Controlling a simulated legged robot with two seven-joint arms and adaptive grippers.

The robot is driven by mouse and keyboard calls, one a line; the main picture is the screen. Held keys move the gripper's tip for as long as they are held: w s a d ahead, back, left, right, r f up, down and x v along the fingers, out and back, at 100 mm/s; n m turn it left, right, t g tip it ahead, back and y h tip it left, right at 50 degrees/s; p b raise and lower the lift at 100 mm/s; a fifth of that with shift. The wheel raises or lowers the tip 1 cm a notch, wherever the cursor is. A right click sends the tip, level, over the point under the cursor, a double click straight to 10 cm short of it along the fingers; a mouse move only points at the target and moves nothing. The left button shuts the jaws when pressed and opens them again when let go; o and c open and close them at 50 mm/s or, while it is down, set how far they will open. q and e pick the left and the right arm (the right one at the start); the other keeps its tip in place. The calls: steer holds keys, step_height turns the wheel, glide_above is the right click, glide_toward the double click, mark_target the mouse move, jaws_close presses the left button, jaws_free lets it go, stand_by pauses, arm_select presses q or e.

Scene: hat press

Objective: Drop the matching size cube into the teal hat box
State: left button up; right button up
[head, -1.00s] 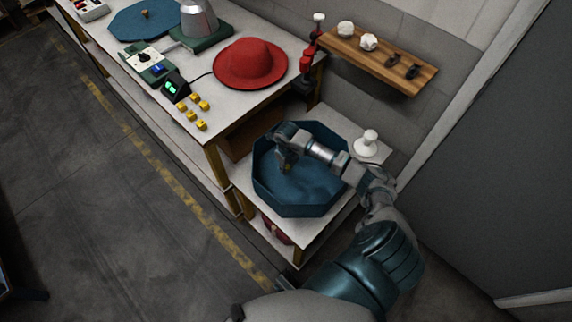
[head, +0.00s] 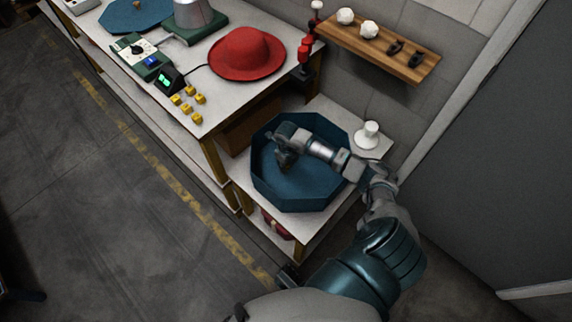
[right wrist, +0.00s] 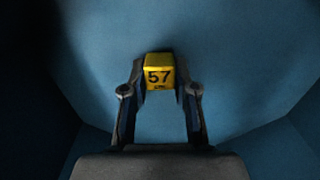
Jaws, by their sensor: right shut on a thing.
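The teal hat box (head: 318,198) is an open eight-sided box on the low shelf at the end of the bench. My right gripper (head: 284,160) is inside the box opening, over its floor. In the right wrist view my right gripper (right wrist: 160,88) is shut on a yellow cube (right wrist: 159,72) marked 57, with the teal box interior behind it. The cube is hidden in the head view. Several other yellow cubes (head: 187,106) lie on the bench near a small display with green digits (head: 165,80). My left gripper is not in view.
A red hat (head: 247,55) lies on the bench, beside a metal hat form on a green base (head: 213,32). A teal octagonal lid (head: 137,14) is at the back left. A white stand (head: 368,136) is right of the box. A wooden wall shelf (head: 385,48) hangs above.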

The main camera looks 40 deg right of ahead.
steer(key=shift+f, duration=0.4)
stand_by(0.3)
steer(key=o, duration=0.9)
steer(key=shift+c, duration=0.2)
steer(key=shift+r, duration=0.1)
step_height(320, 180, up, 12)
